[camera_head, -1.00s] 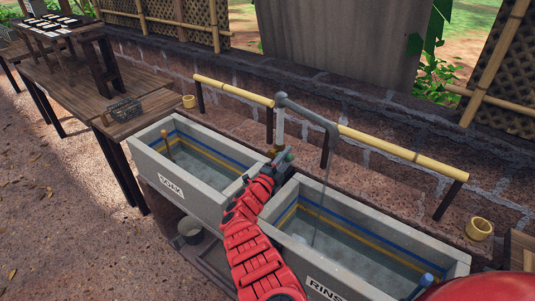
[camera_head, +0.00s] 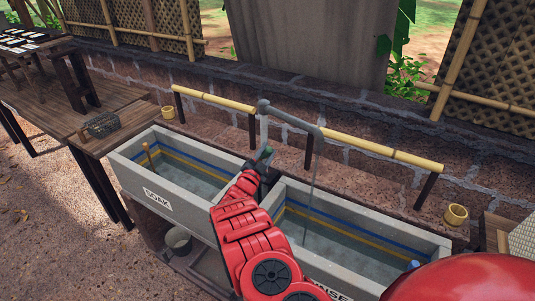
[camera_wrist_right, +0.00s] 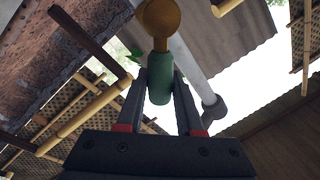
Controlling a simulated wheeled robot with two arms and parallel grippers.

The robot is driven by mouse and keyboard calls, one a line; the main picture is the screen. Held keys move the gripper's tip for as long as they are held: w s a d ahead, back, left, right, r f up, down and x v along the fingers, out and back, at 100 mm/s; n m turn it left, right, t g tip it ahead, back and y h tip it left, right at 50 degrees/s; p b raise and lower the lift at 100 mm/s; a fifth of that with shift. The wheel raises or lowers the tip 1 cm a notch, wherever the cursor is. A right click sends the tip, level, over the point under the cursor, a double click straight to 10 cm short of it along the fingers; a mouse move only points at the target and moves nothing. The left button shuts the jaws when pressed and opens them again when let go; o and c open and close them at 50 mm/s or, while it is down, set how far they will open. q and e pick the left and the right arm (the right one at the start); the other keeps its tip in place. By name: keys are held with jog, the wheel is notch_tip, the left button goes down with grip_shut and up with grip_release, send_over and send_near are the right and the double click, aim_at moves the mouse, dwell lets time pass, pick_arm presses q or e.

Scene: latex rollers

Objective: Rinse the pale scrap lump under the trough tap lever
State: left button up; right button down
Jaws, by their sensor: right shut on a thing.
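My right gripper (camera_head: 261,163) is at the tap between the two trough basins. In the right wrist view its fingers (camera_wrist_right: 160,76) are shut on the green grip of the tap lever (camera_wrist_right: 160,88), below a brass knob (camera_wrist_right: 160,18). The grey tap pipe (camera_head: 290,119) arches to the right, and a thin stream of water (camera_head: 309,190) falls from its spout into the rinse basin (camera_head: 375,228). The pale scrap lump does not show in either view. My left gripper is not in view.
The soak basin (camera_head: 128,158) stands left of the tap, with a stick in it. A bamboo rail (camera_head: 375,149) runs behind the basins. A wooden table (camera_head: 45,110) with a wire basket (camera_head: 102,125) is at the left. A yellow cup (camera_head: 455,214) stands at the right.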

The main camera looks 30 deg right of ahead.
jog(key=shift+w+r, duration=0.1)
dwell(0.3)
jog(key=c, duration=0.5)
grip_release()
jog(key=shift+c, duration=0.2)
jog(key=shift+s+a, duration=0.25)
jog(key=shift+a, duration=0.1)
jog(key=p+v, duration=0.2)
jog(key=v, duration=1.4)
jog(key=shift+s+a, duration=0.15)
jog(key=shift+s, duration=0.15)
jog(key=shift+w, duration=0.1)
